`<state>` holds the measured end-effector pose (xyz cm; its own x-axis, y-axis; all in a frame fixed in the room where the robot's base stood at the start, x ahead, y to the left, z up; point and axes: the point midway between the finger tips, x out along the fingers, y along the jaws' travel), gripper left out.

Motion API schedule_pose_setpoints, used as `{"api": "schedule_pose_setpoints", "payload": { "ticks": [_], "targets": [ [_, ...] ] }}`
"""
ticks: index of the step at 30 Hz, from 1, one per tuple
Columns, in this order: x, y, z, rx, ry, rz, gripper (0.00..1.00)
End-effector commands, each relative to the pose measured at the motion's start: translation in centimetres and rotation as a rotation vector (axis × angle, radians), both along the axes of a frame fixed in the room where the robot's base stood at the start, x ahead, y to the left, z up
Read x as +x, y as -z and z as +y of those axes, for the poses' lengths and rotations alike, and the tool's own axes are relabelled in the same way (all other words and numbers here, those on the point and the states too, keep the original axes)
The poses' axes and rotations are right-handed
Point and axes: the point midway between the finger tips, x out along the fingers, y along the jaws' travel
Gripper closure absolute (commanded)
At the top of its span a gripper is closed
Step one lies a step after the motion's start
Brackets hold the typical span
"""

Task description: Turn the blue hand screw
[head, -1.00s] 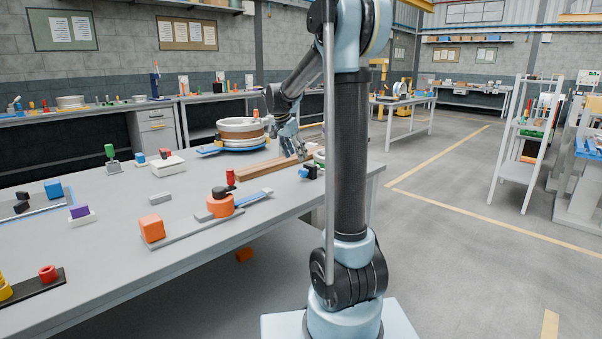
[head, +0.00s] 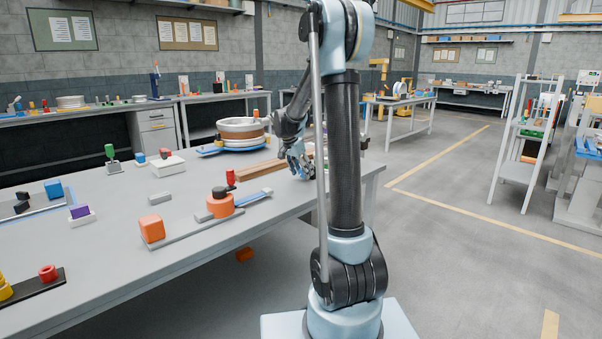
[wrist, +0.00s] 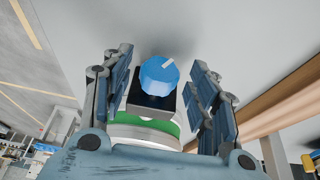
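The blue hand screw (wrist: 159,75) is a round blue knob with a white line on its face. It sits on a black block (wrist: 150,105) in front of a green and white round part (wrist: 145,129). My gripper (wrist: 162,60) is open, with one finger on each side of the knob and a visible gap on both sides. In the head view my gripper (head: 297,170) is low over the right end of the near table, and I cannot make out the knob there.
A wooden beam (wrist: 285,108) lies to the right in the wrist view. On the near table (head: 110,240) stand an orange fixture with a lever (head: 221,205), a red piece (head: 230,177) and a stacked wheel (head: 240,130).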

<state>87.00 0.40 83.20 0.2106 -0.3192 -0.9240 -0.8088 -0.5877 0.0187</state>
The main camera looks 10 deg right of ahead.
Motion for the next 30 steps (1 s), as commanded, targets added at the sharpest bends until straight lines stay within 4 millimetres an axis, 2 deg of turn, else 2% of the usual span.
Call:
{"api": "schedule_pose_setpoints", "payload": {
  "ticks": [1,5,14,30],
  "targets": [
    [0.0,-0.01,0.0,0.0,0.0,0.0,0.59],
    [0.0,-0.02,0.01,0.0,0.0,0.0,0.89],
    [0.2,-0.01,0.1,-0.023,-0.001,0.031,0.9],
    [0.81,0.14,0.49,-0.22,-0.003,0.3,0.89]
  ]
}}
